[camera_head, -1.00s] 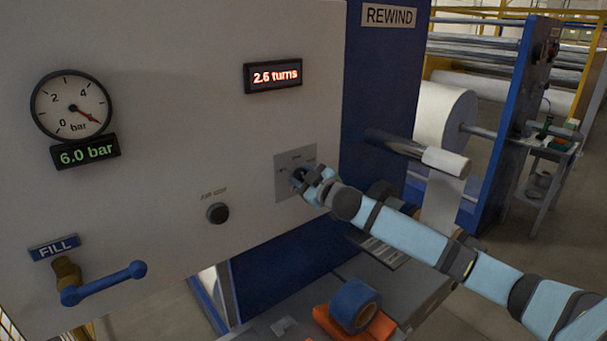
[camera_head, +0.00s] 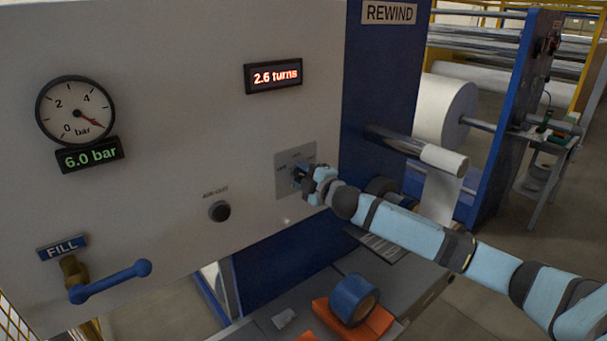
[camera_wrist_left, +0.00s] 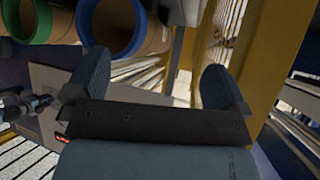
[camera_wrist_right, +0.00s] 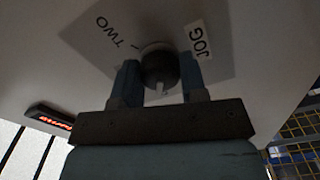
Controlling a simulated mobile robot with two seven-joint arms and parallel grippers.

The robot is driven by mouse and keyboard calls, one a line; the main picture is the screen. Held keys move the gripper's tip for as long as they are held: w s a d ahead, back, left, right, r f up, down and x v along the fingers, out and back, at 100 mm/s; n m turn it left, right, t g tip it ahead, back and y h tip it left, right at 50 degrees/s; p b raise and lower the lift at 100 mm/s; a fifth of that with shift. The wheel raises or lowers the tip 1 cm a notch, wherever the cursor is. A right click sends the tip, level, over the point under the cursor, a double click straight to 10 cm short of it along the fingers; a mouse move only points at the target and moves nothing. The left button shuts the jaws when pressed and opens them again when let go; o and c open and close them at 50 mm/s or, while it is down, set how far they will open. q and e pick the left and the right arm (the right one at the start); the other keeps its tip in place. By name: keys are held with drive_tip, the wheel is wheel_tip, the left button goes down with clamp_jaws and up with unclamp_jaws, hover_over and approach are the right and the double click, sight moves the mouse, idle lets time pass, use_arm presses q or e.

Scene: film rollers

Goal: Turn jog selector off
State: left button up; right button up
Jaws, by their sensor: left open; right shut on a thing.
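The jog selector is a dark round knob (camera_wrist_right: 158,68) on a grey plate (camera_head: 283,158) on the white panel. In the right wrist view the words TWO and JOG show on the plate beside it, and a pale mark shows on the knob. My right gripper (camera_wrist_right: 160,80) has one finger on each side of the knob and is shut on it. In the head view the right gripper (camera_head: 303,177) covers most of the knob, so its setting cannot be read there. My left gripper (camera_wrist_left: 155,85) is open and empty, and it is outside the head view.
A black air-shot button (camera_head: 219,211) sits left of the selector. A blue FILL lever (camera_head: 112,280), a pressure dial (camera_head: 75,110) and a turns display (camera_head: 273,76) are on the same panel. A blue roll (camera_head: 354,300) lies below on an orange holder.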

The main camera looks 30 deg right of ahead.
idle(0.4)
drive_tip(key=o, duration=0.9)
drive_tip(key=shift+s, duration=0.15)
drive_tip(key=s+b, duration=0.1)
drive_tip(key=s, duration=0.3)
drive_tip(key=s+b, duration=0.1)
drive_tip(key=s, duration=0.4)
drive_tip(key=s+d+b, duration=0.1)
drive_tip(key=s+b, duration=0.1)
drive_tip(key=s, duration=0.2)
drive_tip(key=shift+s, duration=0.3)
